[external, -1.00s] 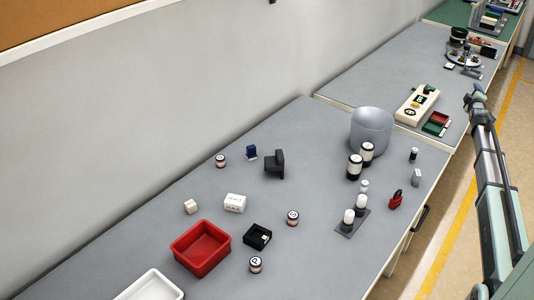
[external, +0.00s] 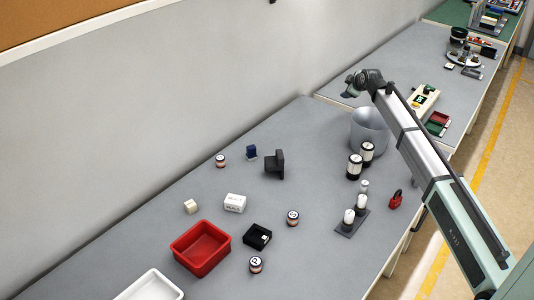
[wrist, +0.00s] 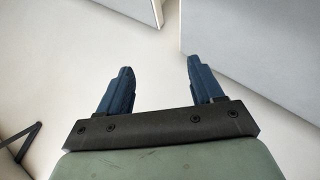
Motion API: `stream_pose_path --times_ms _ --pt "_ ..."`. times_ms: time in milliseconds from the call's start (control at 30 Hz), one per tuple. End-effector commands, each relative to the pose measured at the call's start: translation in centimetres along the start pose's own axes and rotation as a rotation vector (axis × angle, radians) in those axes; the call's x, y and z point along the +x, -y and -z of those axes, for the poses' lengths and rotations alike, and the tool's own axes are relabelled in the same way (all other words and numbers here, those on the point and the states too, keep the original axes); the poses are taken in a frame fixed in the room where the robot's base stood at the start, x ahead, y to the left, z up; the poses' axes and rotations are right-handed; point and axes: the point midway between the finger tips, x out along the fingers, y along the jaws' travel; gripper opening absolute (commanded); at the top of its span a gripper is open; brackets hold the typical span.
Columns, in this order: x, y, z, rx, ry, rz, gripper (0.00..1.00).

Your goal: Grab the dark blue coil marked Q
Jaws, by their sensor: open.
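Three small round coils with pale lettered tops stand on the grey table in the external view: one at the back (external: 220,161), one in the middle (external: 293,217) and one near the front (external: 256,265). Their letters and winding colours are too small to read surely, so I cannot tell which is the dark blue Q coil. A small dark blue object (external: 251,152) stands at the back; no mark is legible on it. My gripper (external: 352,84) is raised at the far end of the table, well away from the coils. In the wrist view its blue fingers (wrist: 158,72) are apart and empty.
A red bin (external: 201,268), a white tray (external: 150,287), a black box (external: 257,236), a white box (external: 235,203) and a black block (external: 275,164) stand around the coils. The table's far left is clear.

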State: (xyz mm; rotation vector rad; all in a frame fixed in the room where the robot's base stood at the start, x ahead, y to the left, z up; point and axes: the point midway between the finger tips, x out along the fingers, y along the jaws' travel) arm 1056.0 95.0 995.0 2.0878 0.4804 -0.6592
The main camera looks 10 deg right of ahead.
Motion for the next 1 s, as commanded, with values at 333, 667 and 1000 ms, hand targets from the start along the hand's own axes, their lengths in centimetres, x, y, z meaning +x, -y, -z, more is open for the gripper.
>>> stream_pose_path --times_ms 333,667,1000 --pt "-1.9 15.4 16.4 -0.033 0.019 0.35 0.66" --pt "-8.8 30.4 28.7 -0.119 0.093 0.657 0.66" --pt "-15.0 39.1 34.4 -0.196 0.166 0.828 0.66"
